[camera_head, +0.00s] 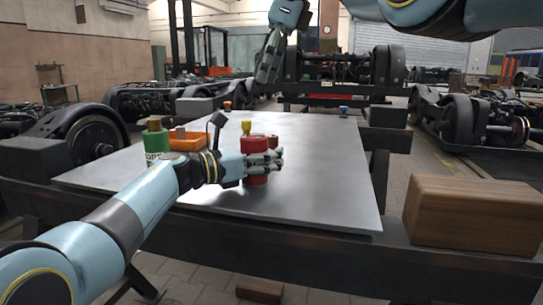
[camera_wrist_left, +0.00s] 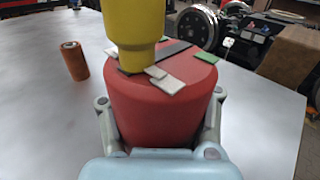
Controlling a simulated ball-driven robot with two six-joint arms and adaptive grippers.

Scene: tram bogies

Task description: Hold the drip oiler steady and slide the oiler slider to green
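The drip oiler (camera_head: 256,146) is a red cylinder with a yellow upright part on top, standing on the grey metal table. In the left wrist view the red body (camera_wrist_left: 160,118) fills the middle. Its top has a dark slot strip, a pale tab (camera_wrist_left: 166,81) near the yellow part and a green patch (camera_wrist_left: 207,57) at the far edge. Which piece is the slider I cannot tell for sure. My left gripper (camera_head: 262,164) is closed around the body, a finger on each side (camera_wrist_left: 160,112). My right gripper (camera_head: 266,70) hangs above the table's far side, apart from the oiler.
A blue-topped piece (camera_head: 344,110) is at the far right. A wooden box (camera_head: 475,215) sits off the right edge. The table's right half is clear.

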